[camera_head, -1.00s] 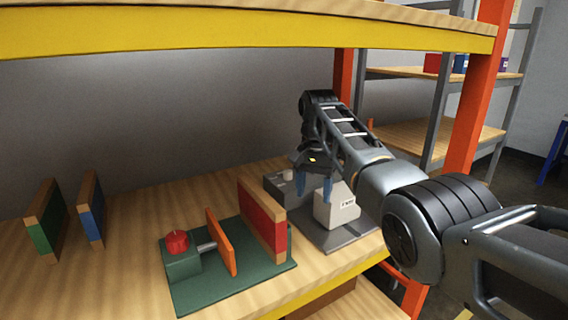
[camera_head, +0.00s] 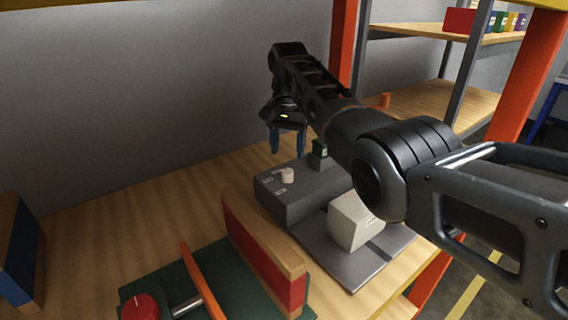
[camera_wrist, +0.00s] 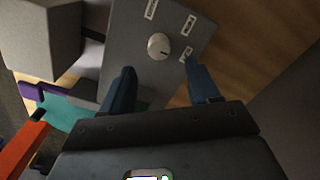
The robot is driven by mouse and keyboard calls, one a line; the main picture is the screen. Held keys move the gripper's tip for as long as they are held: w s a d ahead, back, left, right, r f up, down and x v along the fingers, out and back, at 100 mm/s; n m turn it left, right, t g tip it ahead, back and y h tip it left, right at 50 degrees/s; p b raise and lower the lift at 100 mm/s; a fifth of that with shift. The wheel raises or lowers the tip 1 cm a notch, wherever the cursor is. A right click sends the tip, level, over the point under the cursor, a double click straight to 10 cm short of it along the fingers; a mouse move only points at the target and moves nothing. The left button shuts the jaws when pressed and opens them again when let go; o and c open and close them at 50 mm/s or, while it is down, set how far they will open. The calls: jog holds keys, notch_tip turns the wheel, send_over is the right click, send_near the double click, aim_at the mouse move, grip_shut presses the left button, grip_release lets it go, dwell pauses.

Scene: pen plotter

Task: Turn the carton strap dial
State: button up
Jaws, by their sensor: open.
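The carton strap dial is a small white round knob (camera_head: 287,175) on top of a dark grey box (camera_head: 305,192), with small label plates beside it. In the wrist view the dial (camera_wrist: 159,46) shows a dark mark on its face, toward its lower right. A white carton (camera_head: 353,222) sits on the grey base plate (camera_head: 338,262) in front of the box. My gripper (camera_head: 288,150) is open and empty, its blue fingers pointing down, apart from the dial. In the wrist view the dial lies just beyond and between the fingertips (camera_wrist: 161,78).
A green fixture with a red knob (camera_head: 141,307), an orange plate (camera_head: 202,282) and a red-faced wooden block (camera_head: 263,252) stands at lower left. An orange post (camera_head: 343,62) rises behind my arm.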

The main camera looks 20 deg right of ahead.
aim_at(288, 170)
notch_tip(288, 170, down, 7)
jog(key=shift+f, duration=0.1)
dwell(0.3)
jog(key=c, duration=1)
